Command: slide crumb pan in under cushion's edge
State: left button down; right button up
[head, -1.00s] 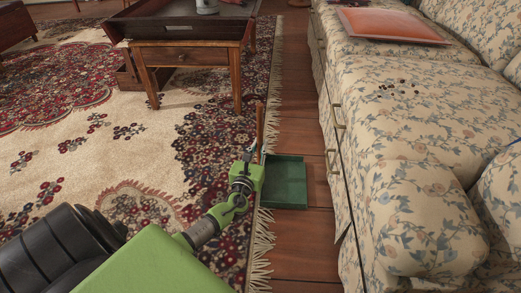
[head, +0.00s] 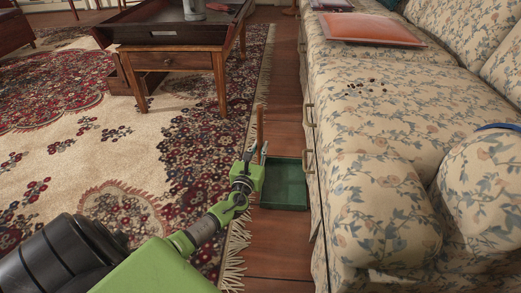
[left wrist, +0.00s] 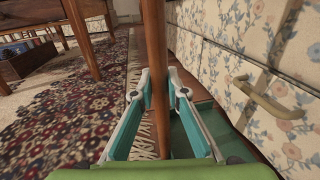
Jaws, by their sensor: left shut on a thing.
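The crumb pan is a green square tray (head: 285,187) with an upright brown wooden handle (head: 260,125). My left gripper (head: 257,155) is shut on the handle. In the left wrist view the handle (left wrist: 155,60) stands between the fingers (left wrist: 158,95), with part of the green tray (left wrist: 200,135) low behind them. The tray is low over the wood floor, close against the sofa front; I cannot tell if it touches either. The flowered seat cushion (head: 400,120) is well above the tray and bears dark crumbs (head: 368,86). My right gripper is not in view.
The sofa front has drawer handles, one near the tray (head: 307,159); one shows large in the left wrist view (left wrist: 268,100). A wooden table (head: 180,60) stands on the fringed rug (head: 130,150). A blue thing (head: 498,127) shows at the right edge.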

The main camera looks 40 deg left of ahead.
pick_arm(q)
jog(key=shift+f+b, duration=0.35)
jog(key=shift+b, duration=0.2)
dwell(0.4)
jog(key=c, duration=1.9)
grip_release()
jog(key=shift+r, duration=0.1)
jog(key=shift+d+f, duration=0.1)
jog(key=shift+f, duration=0.15)
jog(key=v, duration=1.2)
jog(key=shift+r, duration=0.15)
